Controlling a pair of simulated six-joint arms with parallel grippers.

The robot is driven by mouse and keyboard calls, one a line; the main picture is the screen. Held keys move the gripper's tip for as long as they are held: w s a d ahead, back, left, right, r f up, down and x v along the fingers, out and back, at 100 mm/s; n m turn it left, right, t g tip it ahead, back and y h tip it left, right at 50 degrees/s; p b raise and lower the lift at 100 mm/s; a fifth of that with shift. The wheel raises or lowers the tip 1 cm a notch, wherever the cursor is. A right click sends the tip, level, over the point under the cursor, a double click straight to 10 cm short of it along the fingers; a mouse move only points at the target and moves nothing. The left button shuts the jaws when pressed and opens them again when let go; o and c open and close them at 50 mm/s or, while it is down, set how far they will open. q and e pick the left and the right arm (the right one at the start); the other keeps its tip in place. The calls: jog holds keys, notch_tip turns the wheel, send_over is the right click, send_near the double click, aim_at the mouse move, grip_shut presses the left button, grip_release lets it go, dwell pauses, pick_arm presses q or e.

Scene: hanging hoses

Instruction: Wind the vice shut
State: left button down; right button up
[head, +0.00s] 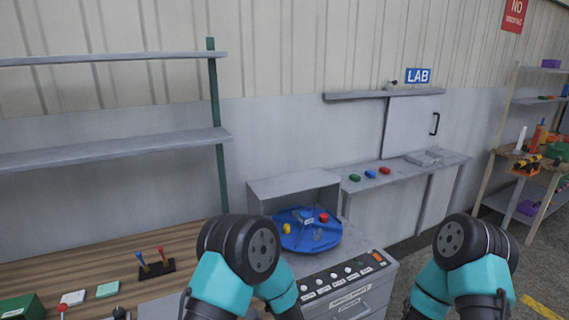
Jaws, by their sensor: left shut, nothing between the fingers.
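I cannot make out a vice or its handle clearly in the head view. My left arm bends at a black joint left of the picture's middle, and its forearm drops toward the bottom edge. The dark end of it, with my left gripper (285,311), shows only in part there; it is shut and holds nothing, and its fingertips are hard to see. My right arm bends at a black joint at the lower right. Its gripper is not in view. A small grey block (425,158) lies on the wall bench; what it is, I cannot tell.
A grey machine (350,292) with several knobs bears a blue round tray (306,236). The wooden bench (85,250) holds a rack with a blue and a red handle (157,265) and a green box (20,307). Several coloured buttons sit on the wall bench (410,172). Shelves stand right.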

pick_arm(q)
jog(key=shift+s+a+r, duration=0.35)
jog(key=shift+s+r, duration=0.1)
jog(key=shift+r, duration=0.15)
jog(key=shift+s+a+r, duration=0.35)
jog(key=shift+s+r, duration=0.05)
jog(key=shift+r, duration=0.2)
jog(key=shift+w, duration=0.1)
